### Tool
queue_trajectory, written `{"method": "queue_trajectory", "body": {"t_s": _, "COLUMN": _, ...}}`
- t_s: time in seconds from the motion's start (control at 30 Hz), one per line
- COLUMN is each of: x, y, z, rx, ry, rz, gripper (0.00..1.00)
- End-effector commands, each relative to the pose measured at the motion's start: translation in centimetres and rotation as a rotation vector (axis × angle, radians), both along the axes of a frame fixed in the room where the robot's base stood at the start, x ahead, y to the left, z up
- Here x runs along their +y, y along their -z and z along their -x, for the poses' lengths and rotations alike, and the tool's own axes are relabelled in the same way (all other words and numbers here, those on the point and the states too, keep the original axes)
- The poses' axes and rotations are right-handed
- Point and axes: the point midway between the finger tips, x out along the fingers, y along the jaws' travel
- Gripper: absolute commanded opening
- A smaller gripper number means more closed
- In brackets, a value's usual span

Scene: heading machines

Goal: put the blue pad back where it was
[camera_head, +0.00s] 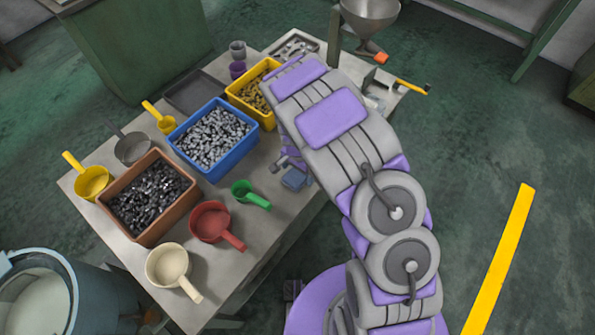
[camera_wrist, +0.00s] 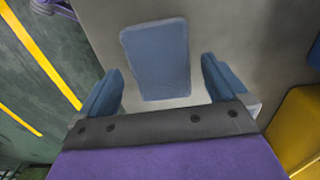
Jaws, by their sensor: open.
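The blue pad (camera_wrist: 156,60) lies flat on the grey table in the wrist view, a rounded rectangle near the top centre. In the head view a small blue pad (camera_head: 294,179) shows on the table near its front right edge, just below the end of my arm. My gripper (camera_wrist: 160,88) is open, with one blue finger on each side. The pad lies between and beyond the fingers in the picture, with gaps on both sides. I cannot tell how high the fingers are above the table. In the head view my arm hides most of the gripper.
On the table (camera_head: 262,222) stand a blue bin (camera_head: 192,165), a yellow bin (camera_head: 266,117) and a brown bin (camera_head: 128,228), filled with metal parts. A green scoop (camera_head: 243,190) and a red scoop (camera_head: 209,222) lie left of the pad. A funnel (camera_head: 369,17) stands at the back.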

Motion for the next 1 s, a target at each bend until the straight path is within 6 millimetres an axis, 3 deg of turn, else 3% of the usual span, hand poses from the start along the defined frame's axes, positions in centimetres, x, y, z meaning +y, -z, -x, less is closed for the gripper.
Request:
{"method": "queue_trajectory", "body": {"t_s": 0.5, "x": 0.0, "y": -9.8, "z": -0.2, "rx": -0.006, "ry": 0.000, "rz": -0.001, "gripper": 0.99}}
{"method": "queue_trajectory", "body": {"t_s": 0.87, "x": -0.3, "y": -11.2, "z": 0.1, "rx": 0.001, "ry": -0.004, "rz": 0.002, "gripper": 0.99}}
{"method": "queue_trajectory", "body": {"t_s": 1.0, "x": -2.2, "y": -14.4, "z": 1.0, "rx": 0.001, "ry": -0.028, "rz": 0.004, "gripper": 0.99}}
